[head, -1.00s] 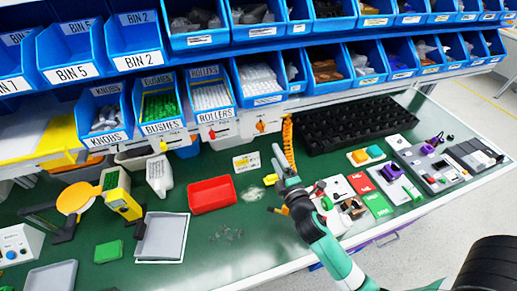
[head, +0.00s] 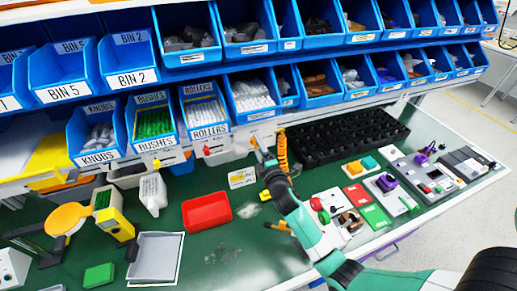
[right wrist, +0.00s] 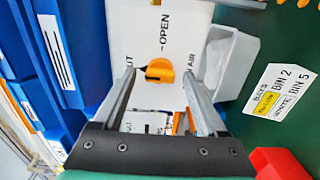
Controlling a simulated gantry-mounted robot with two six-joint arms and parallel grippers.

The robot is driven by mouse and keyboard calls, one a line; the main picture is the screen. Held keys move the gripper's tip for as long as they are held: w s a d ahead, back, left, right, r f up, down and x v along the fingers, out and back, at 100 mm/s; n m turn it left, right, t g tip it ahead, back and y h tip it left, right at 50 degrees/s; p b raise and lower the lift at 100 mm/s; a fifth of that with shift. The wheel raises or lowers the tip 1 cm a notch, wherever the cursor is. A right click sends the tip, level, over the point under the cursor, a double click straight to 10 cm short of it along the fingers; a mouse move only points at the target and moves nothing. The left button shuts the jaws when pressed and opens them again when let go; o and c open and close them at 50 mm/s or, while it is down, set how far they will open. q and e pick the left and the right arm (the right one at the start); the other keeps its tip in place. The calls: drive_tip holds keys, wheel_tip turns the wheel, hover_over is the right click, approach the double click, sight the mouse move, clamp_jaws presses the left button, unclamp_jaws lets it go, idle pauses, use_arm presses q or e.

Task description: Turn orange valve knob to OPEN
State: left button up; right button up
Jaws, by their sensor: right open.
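The orange valve knob (right wrist: 160,72) is on a white panel, with the word OPEN printed above it in the right wrist view. Part of a second label beside the knob is cut off by my finger. The knob looks elongated sideways in that view, off the OPEN mark. My right gripper (right wrist: 159,82) is open, its two fingers on either side of the knob; I cannot tell whether they touch it. In the head view my right gripper (head: 262,150) is up at the front of the shelf and hides the knob. My left gripper is not in view.
Blue bins (head: 203,108) overhang the panel. An orange coiled hose (head: 282,150) hangs just right of my right gripper. A black tray (head: 345,136) lies beyond it.

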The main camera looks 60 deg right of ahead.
clamp_jaws()
drive_tip(key=shift+m, duration=0.3)
drive_tip(key=shift+m+b, duration=4)
drive_tip(key=shift+m, duration=4.7)
